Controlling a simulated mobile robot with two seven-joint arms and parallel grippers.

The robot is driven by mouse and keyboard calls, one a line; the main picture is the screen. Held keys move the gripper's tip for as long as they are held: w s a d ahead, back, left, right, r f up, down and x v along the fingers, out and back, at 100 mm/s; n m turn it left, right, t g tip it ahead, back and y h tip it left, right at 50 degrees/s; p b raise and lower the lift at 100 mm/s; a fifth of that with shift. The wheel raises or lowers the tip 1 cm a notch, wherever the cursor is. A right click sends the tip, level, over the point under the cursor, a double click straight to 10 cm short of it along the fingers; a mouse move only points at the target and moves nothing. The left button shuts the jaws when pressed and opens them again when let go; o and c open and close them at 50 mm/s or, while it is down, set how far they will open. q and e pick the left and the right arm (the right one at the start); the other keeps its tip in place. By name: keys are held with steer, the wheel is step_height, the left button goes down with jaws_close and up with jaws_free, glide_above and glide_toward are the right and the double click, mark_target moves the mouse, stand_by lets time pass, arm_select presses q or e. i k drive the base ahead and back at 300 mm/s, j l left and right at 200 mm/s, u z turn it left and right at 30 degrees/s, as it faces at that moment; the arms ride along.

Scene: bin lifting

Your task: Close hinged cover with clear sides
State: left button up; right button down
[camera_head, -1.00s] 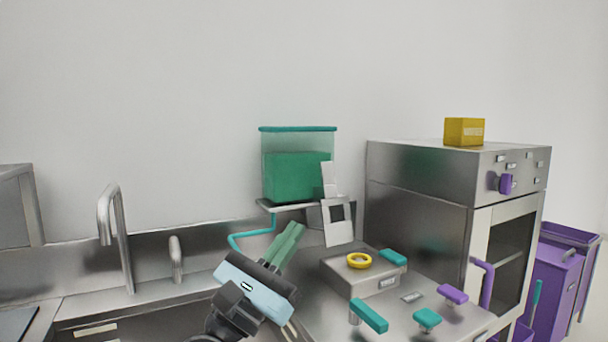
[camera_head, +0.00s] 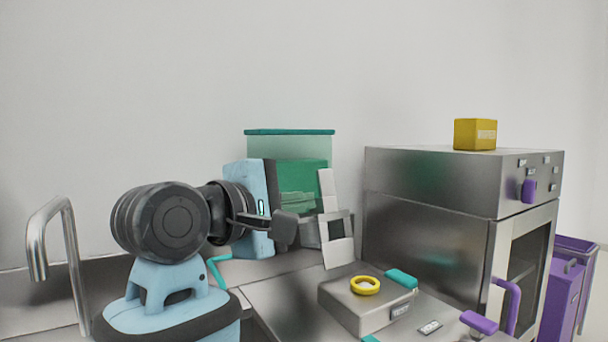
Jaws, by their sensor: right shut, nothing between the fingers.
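A clear-sided box with a teal top edge (camera_head: 290,132) stands against the back wall, with a green block (camera_head: 312,174) showing through its clear side. I take it for the hinged cover; its hinge is not visible, and I cannot tell how far it is open. The gripper and arm hide the box's lower left. My left gripper is out of view.
A pale upright plate with a square opening (camera_head: 328,190) stands just right of the fingers. A steel oven (camera_head: 430,240) with a yellow box (camera_head: 475,134) on top stands further right. A low steel unit with a yellow ring (camera_head: 365,286) is in front. A tap (camera_head: 70,240) is at left.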

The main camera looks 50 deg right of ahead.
mark_target(336, 253)
steer(key=i+l, duration=0.3)
steer(key=l, duration=0.15)
steer(key=i+l, duration=0.35)
steer(key=l, duration=0.1)
